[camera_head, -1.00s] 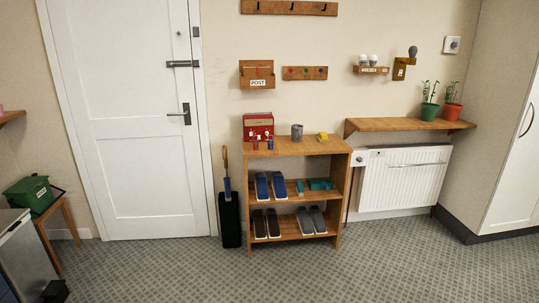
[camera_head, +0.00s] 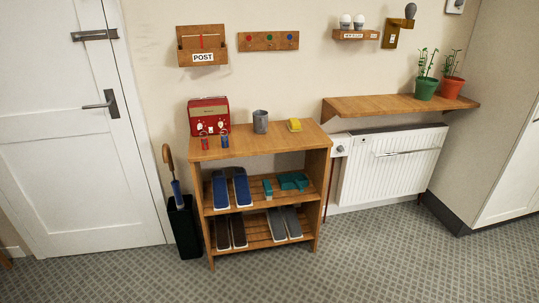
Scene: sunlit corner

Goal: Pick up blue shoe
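A pair of blue shoes stands side by side on the upper slatted shelf of a wooden rack, toward its left side. The left blue shoe (camera_head: 220,191) and the right blue shoe (camera_head: 242,188) have pale soles and point out toward the front. The wooden rack (camera_head: 262,144) stands against the wall. Neither of my grippers shows in the head view.
Teal items (camera_head: 292,181) lie right of the blue shoes; dark shoes (camera_head: 231,232) and grey shoes (camera_head: 284,223) are below. A red box (camera_head: 208,116), grey cup (camera_head: 260,122) and yellow item (camera_head: 294,125) stand on top. An umbrella stand (camera_head: 184,228) is at left. The front floor is clear.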

